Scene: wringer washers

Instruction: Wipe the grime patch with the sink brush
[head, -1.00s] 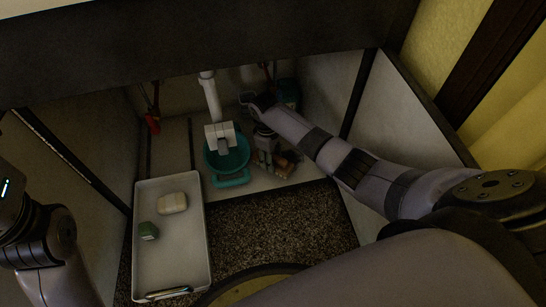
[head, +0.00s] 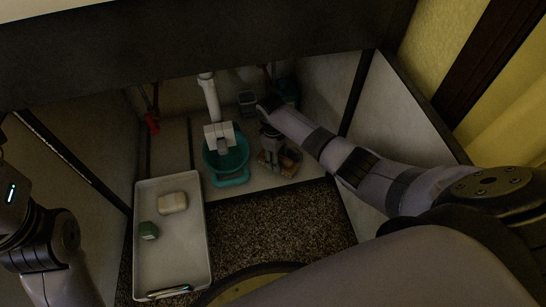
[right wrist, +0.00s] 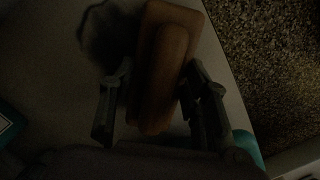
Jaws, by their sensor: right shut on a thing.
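The sink brush (right wrist: 166,65) is a brown, wooden-looking block with a raised rounded grip. It lies between the two fingers of my right gripper (right wrist: 157,98), which is shut on it. The grime patch (right wrist: 103,35) is a dark smudge on the pale cabinet floor, beside the brush's far left end and partly covered by it. In the head view, my right gripper (head: 273,148) points down over the brush (head: 282,163), to the right of the teal bucket. The grime patch cannot be made out there. Only part of my left arm shows at the left edge, without its gripper fingers.
A teal bucket (head: 238,165) stands under the white drain pipe (head: 211,98). A grey tray (head: 176,260) at the front left holds a cream soap-like block (head: 173,202) and a green item (head: 148,231). Side walls (head: 392,110) and the top edge close in the space.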

